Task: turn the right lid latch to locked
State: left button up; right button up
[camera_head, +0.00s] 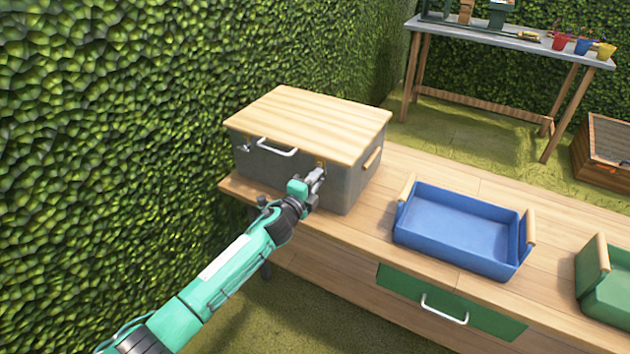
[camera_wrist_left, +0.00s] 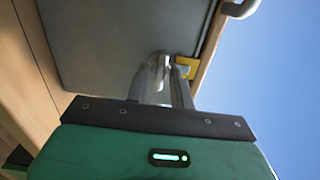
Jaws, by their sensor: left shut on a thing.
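The grey box (camera_head: 335,192) with a pale wooden lid (camera_head: 315,120) stands at the left end of the wooden bench, its lid down. The left latch (camera_head: 246,147) is on the box's front, left of the lid's metal handle (camera_head: 277,148). The right latch (camera_wrist_left: 163,70) is on the front near the right corner, with a yellow plate (camera_wrist_left: 188,66) beside it in the left wrist view. My left gripper (camera_head: 318,174) is at the right latch, its fingers shut on it. The fingers partly hide the latch, so its exact angle is unclear. My right gripper is not in view.
A blue tray (camera_head: 410,226) with wooden handles stands right of the box, and a green tray (camera_head: 590,268) farther right. A green drawer (camera_head: 400,283) is in the bench front. A hedge (camera_head: 110,110) rises close on the left. Bench space between box and blue tray is clear.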

pick_arm(q)
jog(key=shift+f, duration=0.1)
jog(key=o, duration=0.9)
jog(key=shift+o, duration=0.2)
jog(key=p+v, duration=0.1)
jog(key=v, duration=1.2)
jog(key=shift+s+a, duration=0.2)
jog(key=shift+s, duration=0.15)
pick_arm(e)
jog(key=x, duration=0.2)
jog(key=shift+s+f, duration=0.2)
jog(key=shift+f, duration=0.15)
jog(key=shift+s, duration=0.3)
